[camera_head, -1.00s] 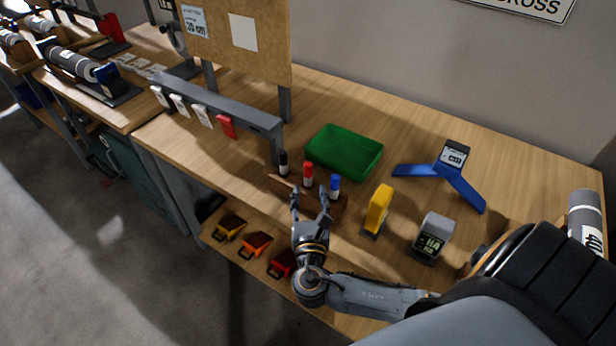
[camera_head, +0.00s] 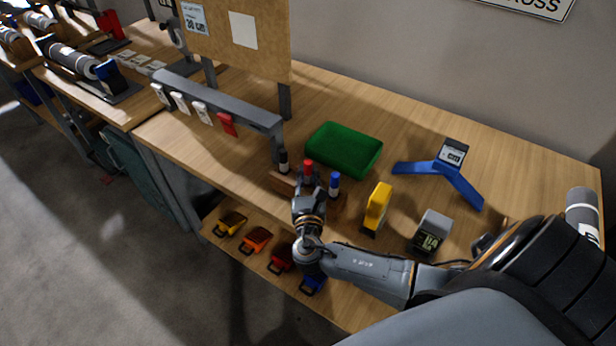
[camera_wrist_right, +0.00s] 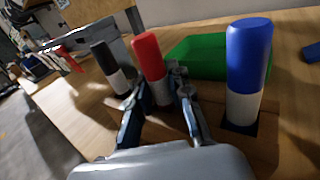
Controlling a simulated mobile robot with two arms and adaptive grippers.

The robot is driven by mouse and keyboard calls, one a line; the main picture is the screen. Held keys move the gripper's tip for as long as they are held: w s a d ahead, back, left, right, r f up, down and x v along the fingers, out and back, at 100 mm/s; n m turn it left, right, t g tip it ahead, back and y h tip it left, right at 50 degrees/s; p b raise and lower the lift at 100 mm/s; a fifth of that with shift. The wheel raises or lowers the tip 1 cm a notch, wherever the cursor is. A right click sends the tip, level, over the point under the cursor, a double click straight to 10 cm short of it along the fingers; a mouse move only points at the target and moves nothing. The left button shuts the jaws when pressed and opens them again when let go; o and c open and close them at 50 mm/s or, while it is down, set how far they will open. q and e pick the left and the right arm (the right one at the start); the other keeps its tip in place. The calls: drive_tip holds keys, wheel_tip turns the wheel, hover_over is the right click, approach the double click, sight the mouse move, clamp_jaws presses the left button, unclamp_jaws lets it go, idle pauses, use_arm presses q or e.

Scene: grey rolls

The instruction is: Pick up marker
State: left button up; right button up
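The red marker (camera_head: 308,168), with a red cap and white body, stands in a wooden holder (camera_head: 282,184) between a black marker (camera_head: 283,160) and a blue marker (camera_head: 334,184). My right gripper (camera_head: 308,187) is at the red marker from the front. The marker's lower end is partly hidden by the fingers. The black marker (camera_wrist_right: 106,62) is on the left and the blue one (camera_wrist_right: 248,58) on the right. My left gripper is not in view.
A green tray (camera_head: 344,150) lies behind the holder. A yellow device (camera_head: 377,207) and a grey meter (camera_head: 431,232) stand to the right, with a blue stand (camera_head: 448,172) farther back. A grey rack (camera_head: 222,105) is on the left. Several coloured bins (camera_head: 256,240) sit below.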

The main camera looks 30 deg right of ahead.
sight(308, 162)
clamp_jaws()
wheel_tip(308, 162, up, 10)
drive_tip(key=shift+r+p, duration=0.1)
drive_tip(key=shift+p, duration=0.2)
drive_tip(key=shift+o, duration=0.4)
unclamp_jaws()
clamp_jaws()
wheel_tip(308, 162, up, 7)
drive_tip(key=p, duration=0.8)
